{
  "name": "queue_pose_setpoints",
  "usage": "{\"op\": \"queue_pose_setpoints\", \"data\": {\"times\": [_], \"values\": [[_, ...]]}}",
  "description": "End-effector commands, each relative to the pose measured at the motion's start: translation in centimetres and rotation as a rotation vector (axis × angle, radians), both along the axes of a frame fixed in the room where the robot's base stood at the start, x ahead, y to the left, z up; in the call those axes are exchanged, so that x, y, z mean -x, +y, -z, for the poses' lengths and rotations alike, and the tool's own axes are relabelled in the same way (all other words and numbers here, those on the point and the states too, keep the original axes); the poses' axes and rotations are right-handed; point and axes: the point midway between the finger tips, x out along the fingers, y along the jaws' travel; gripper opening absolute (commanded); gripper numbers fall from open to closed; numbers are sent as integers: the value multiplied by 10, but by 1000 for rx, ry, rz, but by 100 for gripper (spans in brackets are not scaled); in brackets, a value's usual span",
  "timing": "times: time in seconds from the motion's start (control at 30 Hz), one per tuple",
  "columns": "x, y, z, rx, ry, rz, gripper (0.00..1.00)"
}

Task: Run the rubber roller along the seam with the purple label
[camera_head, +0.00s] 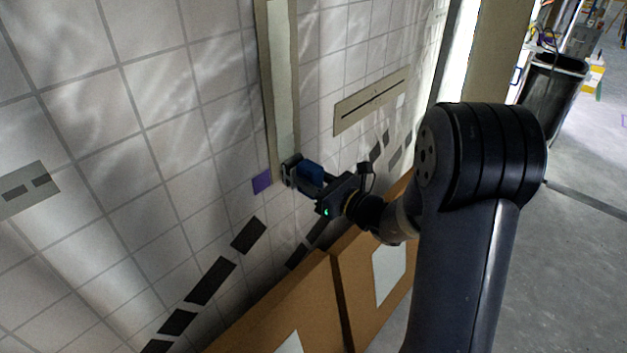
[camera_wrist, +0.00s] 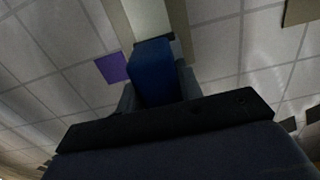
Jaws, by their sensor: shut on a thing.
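The purple label (camera_head: 262,182) is a small square on the tiled wall, just left of the lower end of a vertical seam strip (camera_head: 280,90). It also shows in the wrist view (camera_wrist: 112,67). My gripper (camera_head: 302,178) is shut on a blue thing, seemingly the roller's handle (camera_wrist: 152,72), at the strip's lower end. The handle also shows in the head view (camera_head: 311,172). The roller's rubber part is hard to make out, and I cannot tell whether it touches the strip.
A beige plate with a dark slot (camera_head: 371,100) is on the wall to the right, and a grey plate (camera_head: 27,190) is at far left. Dark dashes (camera_head: 210,281) run diagonally below the label. Brown boards (camera_head: 290,305) stand under my arm. A black bin (camera_head: 553,88) is at far right.

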Motion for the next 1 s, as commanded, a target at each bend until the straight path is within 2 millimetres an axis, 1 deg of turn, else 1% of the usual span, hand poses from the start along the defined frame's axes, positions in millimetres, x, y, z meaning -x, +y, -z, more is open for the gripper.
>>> {"op": "queue_pose_setpoints", "data": {"times": [0.57, 1.0], "values": [[-6, 6, -3, -1, -2, 0, 13], [-5, 5, -37, 0, -3, 0, 13]]}}
